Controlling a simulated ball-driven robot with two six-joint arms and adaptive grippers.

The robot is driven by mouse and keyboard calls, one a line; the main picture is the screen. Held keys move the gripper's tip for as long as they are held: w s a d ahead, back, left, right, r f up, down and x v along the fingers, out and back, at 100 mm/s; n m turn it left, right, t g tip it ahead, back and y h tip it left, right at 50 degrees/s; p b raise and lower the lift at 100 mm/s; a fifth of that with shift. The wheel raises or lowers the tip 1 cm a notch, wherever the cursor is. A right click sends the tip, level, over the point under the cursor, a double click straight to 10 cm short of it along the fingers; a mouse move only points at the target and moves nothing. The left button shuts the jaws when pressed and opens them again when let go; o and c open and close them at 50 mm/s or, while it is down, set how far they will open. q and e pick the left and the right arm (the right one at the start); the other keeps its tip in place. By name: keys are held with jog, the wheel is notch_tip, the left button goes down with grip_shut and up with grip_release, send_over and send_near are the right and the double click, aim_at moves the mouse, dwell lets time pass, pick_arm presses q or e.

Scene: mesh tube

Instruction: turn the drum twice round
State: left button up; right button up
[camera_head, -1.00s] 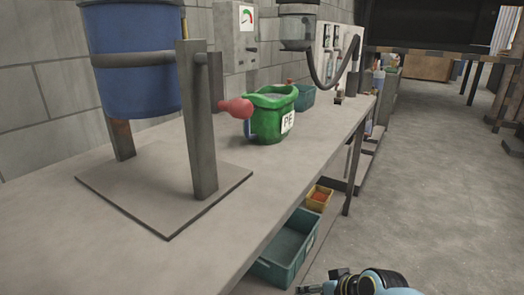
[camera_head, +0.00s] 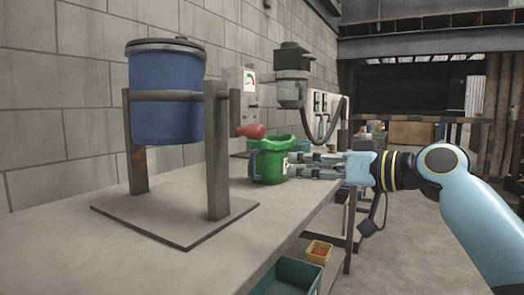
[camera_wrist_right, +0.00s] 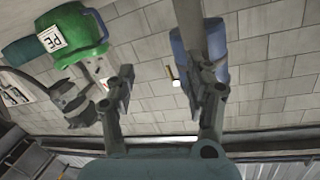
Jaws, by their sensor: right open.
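The blue drum (camera_head: 167,110) hangs upright between the posts of a grey stand (camera_head: 217,160), with a dark lid and a metal band around it. A red knob (camera_head: 250,131) sticks out to the right of the near post. My right gripper (camera_head: 300,165) is open and empty beside the green bucket, right of and below the knob, apart from the knob. In the right wrist view its fingers (camera_wrist_right: 158,82) are spread, with part of the drum (camera_wrist_right: 215,50) behind a finger and the post. I do not see my left gripper.
The green bucket (camera_head: 268,163), marked PE, stands on the bench close to my right fingers; whether they touch is unclear. A gauge box (camera_head: 241,86) and a machine head with a hose (camera_head: 292,75) are behind. Bins (camera_head: 288,278) sit below the bench.

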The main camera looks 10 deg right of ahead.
aim_at(262, 134)
jog(key=s+a+r+n+y+b, duration=0.1)
jog(key=s+a+r+n+y, duration=0.1)
jog(key=s+r, duration=0.3)
jog(key=x, duration=0.7)
jog(key=r+b+x, duration=0.1)
jog(key=x, duration=0.3)
jog(key=shift+w+d+r, duration=0.1)
jog(key=shift+w+d, duration=0.05)
jog(key=shift+w, duration=0.35)
jog(key=shift+c, duration=0.2)
grip_shut()
